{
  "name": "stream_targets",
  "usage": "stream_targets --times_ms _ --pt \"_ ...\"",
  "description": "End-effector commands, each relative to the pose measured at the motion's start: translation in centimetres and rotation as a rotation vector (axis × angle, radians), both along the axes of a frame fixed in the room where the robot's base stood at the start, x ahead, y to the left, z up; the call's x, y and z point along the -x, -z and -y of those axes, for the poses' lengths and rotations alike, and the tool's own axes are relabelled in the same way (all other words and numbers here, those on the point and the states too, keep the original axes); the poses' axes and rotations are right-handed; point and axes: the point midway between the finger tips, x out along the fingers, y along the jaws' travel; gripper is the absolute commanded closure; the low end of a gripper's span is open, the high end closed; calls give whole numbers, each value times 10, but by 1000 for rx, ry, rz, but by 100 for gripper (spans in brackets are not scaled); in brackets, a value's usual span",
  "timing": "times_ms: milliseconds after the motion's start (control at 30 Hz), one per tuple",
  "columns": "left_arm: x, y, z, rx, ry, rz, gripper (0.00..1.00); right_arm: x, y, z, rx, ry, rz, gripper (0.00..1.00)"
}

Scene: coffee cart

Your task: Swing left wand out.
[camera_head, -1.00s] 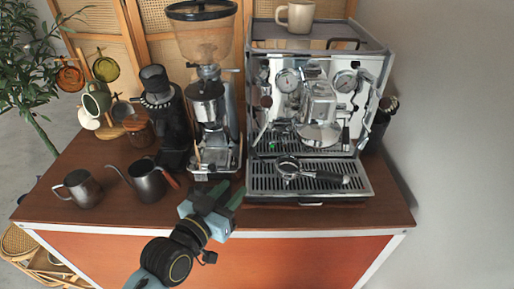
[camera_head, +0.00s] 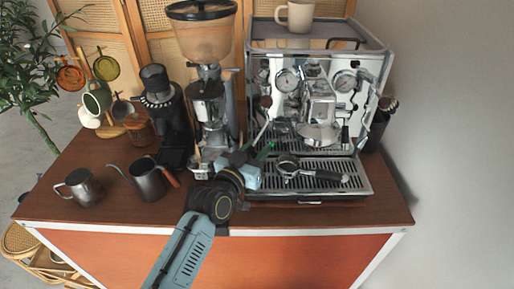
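The chrome espresso machine (camera_head: 262,62) stands at the right of the cart. Its left wand (camera_head: 262,132) is a thin metal tube that slants down at the machine's left front, below a dark knob (camera_head: 266,101). My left gripper (camera_head: 257,148) is at the left front edge of the machine, over the left end of the drip tray (camera_head: 318,190). Its fingers point up and away, close to the wand's lower end. They look parted, with the wand near them; I cannot tell whether they touch it. My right gripper is not in view.
A portafilter (camera_head: 318,175) lies on the drip tray, right of my gripper. A grinder (camera_head: 209,110) stands close on the left. A kettle (camera_head: 149,181) and a metal pitcher (camera_head: 81,187) stand further left. A cup (camera_head: 298,15) sits on the machine.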

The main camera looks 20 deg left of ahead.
Motion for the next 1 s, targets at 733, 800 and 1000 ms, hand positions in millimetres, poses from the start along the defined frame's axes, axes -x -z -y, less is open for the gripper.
stream_targets --times_ms 733,800,1000 --pt "-5 0 1 0 0 -1 100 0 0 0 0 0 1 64" --pt "-5 0 1 0 0 -1 100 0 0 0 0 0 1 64" --pt "-6 -1 4 1 4 -7 100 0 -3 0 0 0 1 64"
